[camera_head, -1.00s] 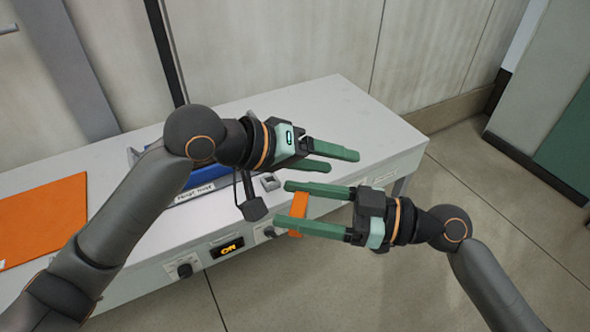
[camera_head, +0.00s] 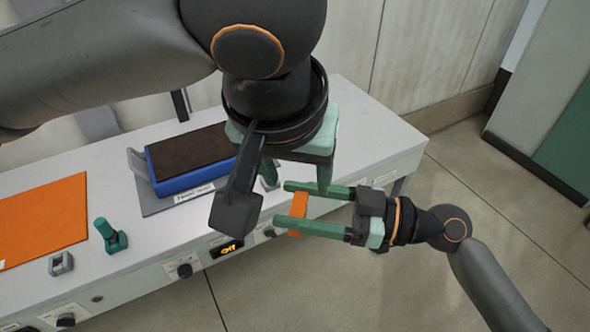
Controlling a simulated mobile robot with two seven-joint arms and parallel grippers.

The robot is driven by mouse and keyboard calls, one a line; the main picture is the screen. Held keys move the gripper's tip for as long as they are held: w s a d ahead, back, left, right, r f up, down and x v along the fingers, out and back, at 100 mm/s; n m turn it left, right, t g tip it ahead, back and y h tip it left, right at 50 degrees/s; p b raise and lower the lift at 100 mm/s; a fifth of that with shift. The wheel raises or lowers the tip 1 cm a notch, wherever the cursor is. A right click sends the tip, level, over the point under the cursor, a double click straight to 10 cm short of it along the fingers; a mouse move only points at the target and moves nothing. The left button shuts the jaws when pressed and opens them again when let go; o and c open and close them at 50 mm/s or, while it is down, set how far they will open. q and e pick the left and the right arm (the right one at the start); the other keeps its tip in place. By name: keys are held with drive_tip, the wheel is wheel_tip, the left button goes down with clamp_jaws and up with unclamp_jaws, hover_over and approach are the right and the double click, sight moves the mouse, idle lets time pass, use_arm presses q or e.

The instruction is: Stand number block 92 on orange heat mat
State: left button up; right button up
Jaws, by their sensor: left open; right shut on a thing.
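The orange heat mat (camera_head: 42,225) lies flat at the left end of the white bench. My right gripper (camera_head: 297,208) is shut on a small orange block (camera_head: 299,205), held in front of the bench's front edge. No number can be read on the block, so I cannot tell whether it is 92. My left gripper (camera_head: 296,180) is open and points down, just above and behind the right gripper's fingers in the picture. Its jaws look empty, and I cannot tell whether it touches the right gripper. The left arm covers much of the upper left.
A blue tray (camera_head: 187,182) with a dark top sits on a grey labelled plate mid-bench. A green upright piece (camera_head: 110,236) and a grey notched block (camera_head: 61,263) stand near the mat. Knobs and a lit display (camera_head: 227,248) line the bench front.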

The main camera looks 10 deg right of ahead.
sight(301, 204)
use_arm(q)
drive_tip(key=x, duration=1.2)
drive_tip(key=shift+w+a, duration=0.1)
clamp_jaws()
use_arm(e)
drive_tip(key=o, duration=1.4)
